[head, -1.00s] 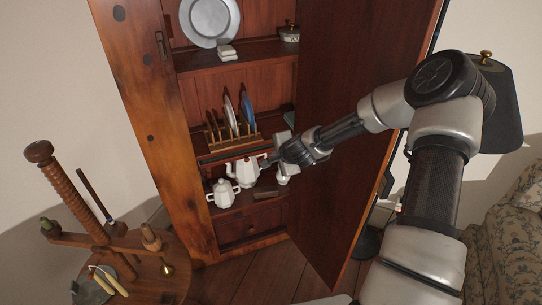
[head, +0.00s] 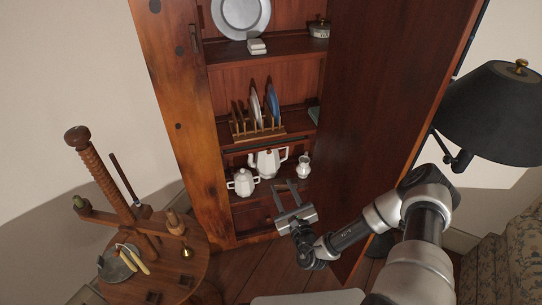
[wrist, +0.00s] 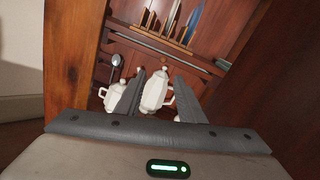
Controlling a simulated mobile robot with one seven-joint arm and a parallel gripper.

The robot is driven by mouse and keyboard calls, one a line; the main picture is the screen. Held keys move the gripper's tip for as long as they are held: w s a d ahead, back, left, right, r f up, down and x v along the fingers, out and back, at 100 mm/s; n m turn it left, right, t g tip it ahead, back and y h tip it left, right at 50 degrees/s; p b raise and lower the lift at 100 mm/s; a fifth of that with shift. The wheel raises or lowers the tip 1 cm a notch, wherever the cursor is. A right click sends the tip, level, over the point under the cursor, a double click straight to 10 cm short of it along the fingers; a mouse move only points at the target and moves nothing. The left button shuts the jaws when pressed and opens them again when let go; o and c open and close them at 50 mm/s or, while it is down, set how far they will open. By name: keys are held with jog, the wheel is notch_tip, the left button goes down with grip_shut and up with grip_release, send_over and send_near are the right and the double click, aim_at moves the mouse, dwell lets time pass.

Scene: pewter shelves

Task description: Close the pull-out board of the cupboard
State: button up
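The pull-out board (head: 262,143) shows as a thin dark strip under the plate-rack shelf of the wooden cupboard (head: 171,110). Its front looks about flush with the shelf edge. It also shows in the wrist view as a long narrow strip (wrist: 165,48) across the cupboard, apart from my fingers. My gripper (head: 285,186) is open and empty, low in front of the cupboard, below and apart from the board. In the wrist view its two fingers (wrist: 158,80) stand apart, with the white teapot seen between them.
A teapot (head: 267,162), a sugar pot (head: 242,182) and a small jug (head: 303,167) stand on the lower shelf. The open cupboard door (head: 385,110) stands right. A round table (head: 195,262) with a wooden screw stand is at left, and a black lamp (head: 492,112) at right.

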aim_at(269, 152)
jog(key=shift+h, duration=0.3)
jog(key=w+a+b, duration=0.1)
jog(key=w, duration=0.4)
jog(key=w+a+b, duration=0.1)
jog(key=w+b, duration=0.1)
jog(key=w, duration=0.4)
jog(key=w+a+b, duration=0.1)
jog(key=w, duration=0.5)
jog(key=shift+f, duration=0.1)
jog(key=shift+c, duration=0.4)
grip_shut()
